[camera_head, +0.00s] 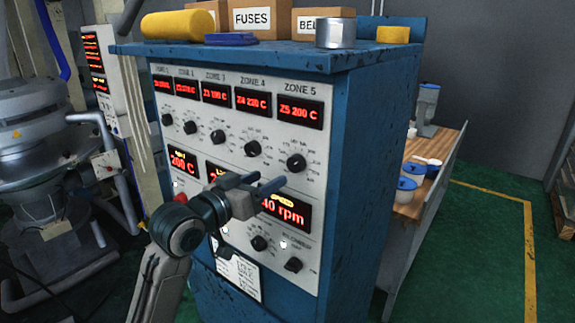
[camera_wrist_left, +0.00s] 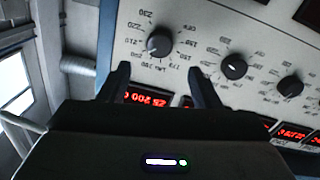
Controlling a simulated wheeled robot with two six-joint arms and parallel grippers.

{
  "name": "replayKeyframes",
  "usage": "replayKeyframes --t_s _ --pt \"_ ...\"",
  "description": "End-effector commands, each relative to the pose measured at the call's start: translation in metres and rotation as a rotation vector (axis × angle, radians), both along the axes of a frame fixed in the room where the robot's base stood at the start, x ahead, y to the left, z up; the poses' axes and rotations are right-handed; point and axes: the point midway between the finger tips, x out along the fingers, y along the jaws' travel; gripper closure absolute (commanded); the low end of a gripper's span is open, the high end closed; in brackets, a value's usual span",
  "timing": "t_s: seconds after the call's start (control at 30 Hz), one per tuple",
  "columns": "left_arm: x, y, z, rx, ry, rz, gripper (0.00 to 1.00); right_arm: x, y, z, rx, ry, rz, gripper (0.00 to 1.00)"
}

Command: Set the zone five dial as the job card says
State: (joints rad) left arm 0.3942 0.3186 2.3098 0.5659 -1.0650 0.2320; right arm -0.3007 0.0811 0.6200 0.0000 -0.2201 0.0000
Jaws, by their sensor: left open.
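The zone five dial (camera_head: 296,162) is a black knob on the white panel, under the label ZONE 5. Its red display (camera_head: 299,111) reads Z5 200 C. My left gripper (camera_head: 270,187) is open and empty, in front of the panel just below and left of the dial. In the left wrist view, which is upside down, the dial (camera_wrist_left: 160,43) shows beyond and between the fingertips (camera_wrist_left: 160,76), with no contact visible. Its pointer setting is unclear. A white card (camera_head: 238,272) with small unreadable print is on the lower panel. My right gripper is not in view.
More dials, such as the zone four dial (camera_head: 253,148), sit left in a row. Lower displays, one reading 40 rpm (camera_head: 285,209), are partly behind my left arm. Boxes and a metal cylinder (camera_head: 335,33) stand on top. A wooden bench (camera_head: 410,205) stands right.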

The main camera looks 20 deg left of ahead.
Motion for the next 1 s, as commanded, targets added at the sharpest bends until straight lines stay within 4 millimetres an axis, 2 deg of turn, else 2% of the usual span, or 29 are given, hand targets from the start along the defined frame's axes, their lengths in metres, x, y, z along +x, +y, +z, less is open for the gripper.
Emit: replayKeyframes --t_s 0.03,0.4,0.6,0.87,1.0 --pt "0.008 -0.004 0.003 -0.007 0.003 -0.001 0.43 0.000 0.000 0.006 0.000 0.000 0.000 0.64" --pt "0.063 -0.025 0.002 -0.005 0.002 0.000 0.43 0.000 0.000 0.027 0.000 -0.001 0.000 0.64" --pt "0.075 -0.030 0.000 -0.002 0.001 0.001 0.43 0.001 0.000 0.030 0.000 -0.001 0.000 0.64" --pt "0.076 -0.030 -0.001 0.000 0.000 0.001 0.43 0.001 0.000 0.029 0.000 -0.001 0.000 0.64" --pt "0.075 -0.030 -0.001 0.000 0.000 0.001 0.68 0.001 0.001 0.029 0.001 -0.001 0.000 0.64"
